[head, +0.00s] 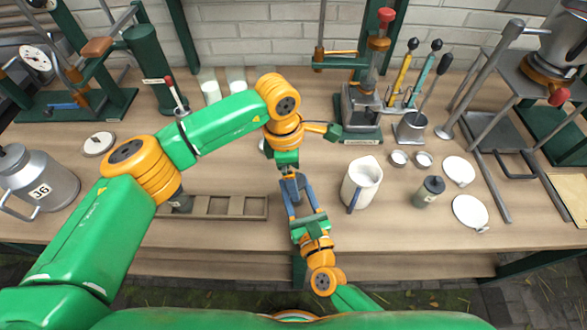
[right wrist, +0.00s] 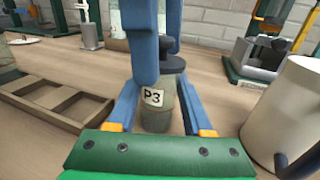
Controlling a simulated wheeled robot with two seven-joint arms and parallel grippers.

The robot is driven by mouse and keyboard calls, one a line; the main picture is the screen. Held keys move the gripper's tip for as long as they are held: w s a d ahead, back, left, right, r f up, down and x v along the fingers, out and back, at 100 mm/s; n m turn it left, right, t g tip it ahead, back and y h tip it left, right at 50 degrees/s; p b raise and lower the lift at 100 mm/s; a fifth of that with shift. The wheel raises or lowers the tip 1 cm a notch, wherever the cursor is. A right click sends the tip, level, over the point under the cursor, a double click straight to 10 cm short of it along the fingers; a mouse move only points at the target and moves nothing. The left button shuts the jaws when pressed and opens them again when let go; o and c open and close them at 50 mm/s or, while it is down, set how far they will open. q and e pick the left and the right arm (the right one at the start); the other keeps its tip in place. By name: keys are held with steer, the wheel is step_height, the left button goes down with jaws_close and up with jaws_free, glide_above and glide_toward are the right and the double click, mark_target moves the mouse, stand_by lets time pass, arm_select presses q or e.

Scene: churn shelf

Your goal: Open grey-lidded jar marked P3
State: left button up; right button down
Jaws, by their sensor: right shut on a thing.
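The jar marked P3 (right wrist: 157,116) stands upright in the right wrist view, between the blue fingers of my right gripper (right wrist: 155,122), which is shut on its body. Its dark grey lid (right wrist: 174,64) shows partly behind a blue finger of my left gripper (right wrist: 158,65), which reaches down from above. Whether the left fingers are pressed on the lid is hidden. In the head view my left gripper (head: 288,172) comes from above and my right gripper (head: 296,195) from below; they meet at one spot and hide most of the jar.
A sectioned wooden tray (head: 236,207) lies left of the grippers. A white pitcher (head: 362,182) stands close on the right. Another dark-lidded jar (head: 428,192), small cups and white plates (head: 470,211) are farther right. A press stand (head: 362,110) is behind.

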arm_select(q)
jaws_close()
arm_select(e)
steer(key=shift+f, duration=0.1)
arm_select(q)
steer(key=shift+r, duration=0.1)
stand_by(0.3)
steer(key=shift+r, duration=1)
steer(key=shift+r, duration=2)
arm_select(e)
steer(key=shift+s, duration=0.1)
steer(key=shift+c, duration=1.2)
jaws_free()
